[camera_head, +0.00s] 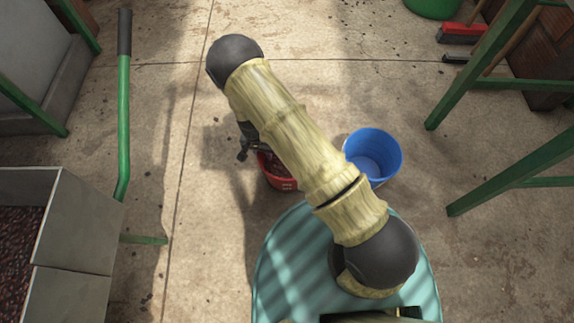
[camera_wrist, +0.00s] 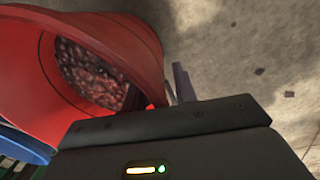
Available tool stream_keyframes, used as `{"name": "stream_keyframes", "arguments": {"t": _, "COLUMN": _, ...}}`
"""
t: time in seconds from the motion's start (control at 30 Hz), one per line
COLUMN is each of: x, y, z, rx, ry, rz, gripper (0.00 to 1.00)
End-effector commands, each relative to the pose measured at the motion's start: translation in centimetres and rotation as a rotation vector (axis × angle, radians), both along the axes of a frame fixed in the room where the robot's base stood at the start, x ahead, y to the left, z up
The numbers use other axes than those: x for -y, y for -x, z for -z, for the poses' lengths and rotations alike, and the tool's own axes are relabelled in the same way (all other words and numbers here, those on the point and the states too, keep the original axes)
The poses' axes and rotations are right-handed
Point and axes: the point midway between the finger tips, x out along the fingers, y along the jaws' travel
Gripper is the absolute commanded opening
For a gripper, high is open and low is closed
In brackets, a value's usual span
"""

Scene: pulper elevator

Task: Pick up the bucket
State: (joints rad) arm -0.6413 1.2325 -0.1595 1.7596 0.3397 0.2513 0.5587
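A red bucket (camera_head: 278,178) with dark reddish contents stands on the concrete floor, partly hidden behind my arm in the head view. It fills the upper left of the wrist view (camera_wrist: 125,50), where its rim and the cherry-like contents show. A blue bucket (camera_head: 373,155), seemingly empty, stands to its right. My gripper (camera_head: 248,152) is at the upper left rim of the red bucket, mostly hidden by my arm. In the wrist view a grey finger (camera_wrist: 182,82) shows beside the rim. Whether the fingers touch or grip the rim is not clear.
A metal bin (camera_head: 75,235) of dark cherries and a green-handled cart bar (camera_head: 124,130) stand at left. Green metal legs (camera_head: 510,175) stand at right. A red brush (camera_head: 461,33) lies at the upper right. Floor beyond the buckets is clear.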

Motion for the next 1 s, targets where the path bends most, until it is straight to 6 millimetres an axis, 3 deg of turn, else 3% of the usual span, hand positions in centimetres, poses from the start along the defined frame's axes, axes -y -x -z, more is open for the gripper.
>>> {"name": "stream_keyframes", "arguments": {"t": 0.23, "x": 0.01, "y": 0.00, "z": -0.01, "rx": 0.000, "ry": 0.000, "rz": 0.000, "gripper": 0.28}}
{"name": "stream_keyframes", "arguments": {"t": 0.4, "x": 0.01, "y": 0.01, "z": -0.01, "rx": 0.000, "ry": 0.000, "rz": 0.000, "gripper": 0.00}}
{"name": "stream_keyframes", "arguments": {"t": 1.0, "x": -0.01, "y": 0.01, "z": 0.00, "rx": 0.000, "ry": 0.000, "rz": 0.000, "gripper": 0.00}}
